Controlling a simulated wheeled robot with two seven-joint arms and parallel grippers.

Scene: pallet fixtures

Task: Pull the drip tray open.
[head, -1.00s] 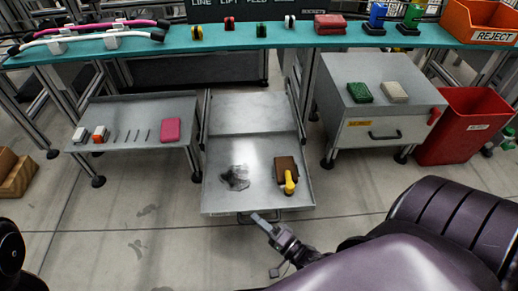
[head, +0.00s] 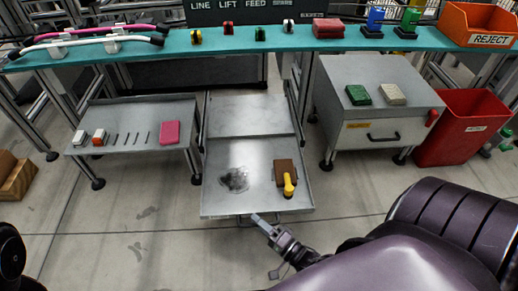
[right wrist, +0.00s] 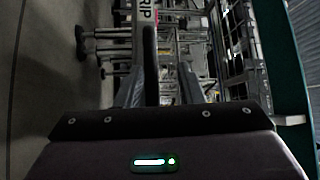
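The drip tray (head: 262,158) is a grey metal tray low in the middle of the head view. It reaches forward of the grey panel behind it. A dark wet patch (head: 234,179) lies on it. My right gripper (head: 258,219) is at the tray's front edge, by the thin front handle (head: 243,220), part of which it hides. My left gripper is out of view.
A brown block with a yellow part (head: 287,177) sits on the tray. A side shelf (head: 105,145) stands left, a drawer cabinet (head: 350,140) and red bin (head: 460,135) right. A teal bench (head: 205,45) runs behind. The floor before the tray is clear.

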